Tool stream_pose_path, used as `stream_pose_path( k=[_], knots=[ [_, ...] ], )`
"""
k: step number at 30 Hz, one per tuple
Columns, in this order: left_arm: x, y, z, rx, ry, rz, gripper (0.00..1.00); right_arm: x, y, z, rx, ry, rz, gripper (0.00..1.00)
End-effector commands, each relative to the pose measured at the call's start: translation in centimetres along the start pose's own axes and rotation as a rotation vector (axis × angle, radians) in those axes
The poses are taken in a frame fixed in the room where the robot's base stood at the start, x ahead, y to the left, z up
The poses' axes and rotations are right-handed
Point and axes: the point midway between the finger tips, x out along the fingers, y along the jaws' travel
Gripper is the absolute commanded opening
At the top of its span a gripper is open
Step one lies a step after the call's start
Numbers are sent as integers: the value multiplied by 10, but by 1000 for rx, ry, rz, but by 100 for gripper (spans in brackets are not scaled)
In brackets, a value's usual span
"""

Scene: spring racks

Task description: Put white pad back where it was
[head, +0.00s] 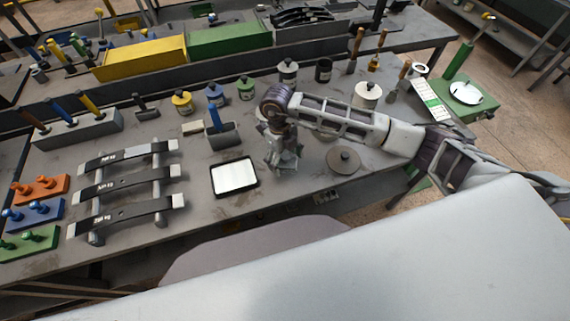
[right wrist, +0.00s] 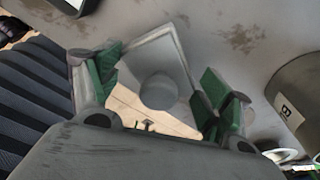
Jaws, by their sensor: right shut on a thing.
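A flat white rectangular pad (head: 234,176) with a black border lies on the grey workbench, just left of my right gripper in the head view. My right gripper (head: 283,165) points down low over the bench. In the right wrist view its green-lined fingers (right wrist: 155,95) are closed on a pale, square-edged plate (right wrist: 181,50) with a shiny face and a round grey patch. I cannot tell whether this plate is a white pad. In the head view the held thing is mostly hidden by the gripper. My left gripper is not in view.
A spring rack (head: 125,185) with several dark strips stands to the left. A round grey weight with a knob (head: 343,161) lies right of the gripper. Several jars stand behind, with a small cream block (head: 193,128). The front bench strip beside the pad is clear.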

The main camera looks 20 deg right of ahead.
Motion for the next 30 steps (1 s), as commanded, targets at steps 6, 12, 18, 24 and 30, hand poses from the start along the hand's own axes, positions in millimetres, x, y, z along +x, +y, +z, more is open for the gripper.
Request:
stream_pose_path(
  k=[6, 12, 18, 24, 30],
  knots=[
    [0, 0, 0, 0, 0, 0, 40, 1, 0, 0, 0, 0, 1, 60],
    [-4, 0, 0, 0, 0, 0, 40, 17, 0, 2, 1, 3, 1, 60],
    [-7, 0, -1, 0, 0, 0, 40, 34, 0, 5, 0, 1, 1, 60],
    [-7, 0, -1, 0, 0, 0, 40, 37, 0, 5, 0, -1, 0, 60],
    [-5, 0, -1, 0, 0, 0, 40, 38, 0, 6, 0, 0, 0, 60]
  ],
)
